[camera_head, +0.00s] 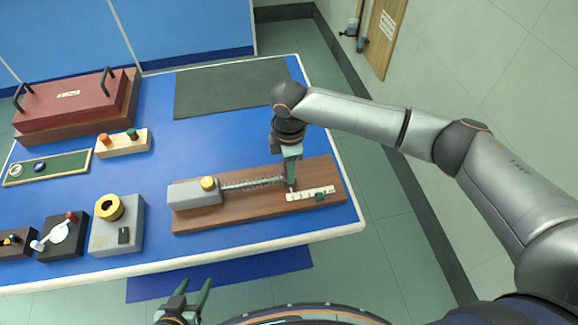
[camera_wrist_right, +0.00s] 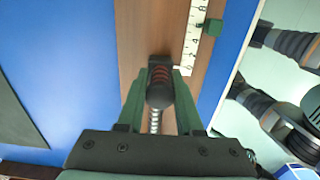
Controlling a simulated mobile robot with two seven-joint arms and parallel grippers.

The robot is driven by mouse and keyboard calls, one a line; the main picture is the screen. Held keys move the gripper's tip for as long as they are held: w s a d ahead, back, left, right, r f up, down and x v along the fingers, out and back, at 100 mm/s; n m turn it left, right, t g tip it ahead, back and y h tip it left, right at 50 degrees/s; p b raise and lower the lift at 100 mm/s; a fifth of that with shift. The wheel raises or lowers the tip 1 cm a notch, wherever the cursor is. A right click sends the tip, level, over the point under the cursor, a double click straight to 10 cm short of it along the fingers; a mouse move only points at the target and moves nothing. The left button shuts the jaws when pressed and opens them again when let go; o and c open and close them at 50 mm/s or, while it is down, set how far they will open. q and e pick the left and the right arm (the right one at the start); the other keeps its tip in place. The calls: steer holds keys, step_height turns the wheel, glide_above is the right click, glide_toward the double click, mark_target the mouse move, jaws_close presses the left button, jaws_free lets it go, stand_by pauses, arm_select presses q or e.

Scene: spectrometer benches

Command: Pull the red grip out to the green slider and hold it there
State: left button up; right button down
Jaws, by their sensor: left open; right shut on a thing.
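The red grip (camera_wrist_right: 160,78) is a dark handle with red ridges at the end of a coiled spring (camera_head: 250,184). My right gripper (camera_head: 290,180) is shut on the grip, one finger on each side in the wrist view; its fingers mostly hide the grip in the head view. The spring runs left to a grey block with a yellow knob (camera_head: 208,184). The green slider (camera_head: 320,197) sits at the white scale (camera_head: 300,195), and shows in the wrist view (camera_wrist_right: 210,28) further along than the grip. My left gripper (camera_head: 190,297) is open and empty, off the table's front.
The spring device stands on a wooden board (camera_head: 250,217) at the table's right front. Grey and black instruments (camera_head: 128,240) stand to its left. A red case (camera_head: 75,105) and a dark mat (camera_head: 225,88) lie further back. Blue tabletop is bare between them.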

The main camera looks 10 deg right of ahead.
steer(key=shift+d, duration=0.15)
steer(key=shift+d+p, duration=1.35)
steer(key=shift+d, duration=1.6)
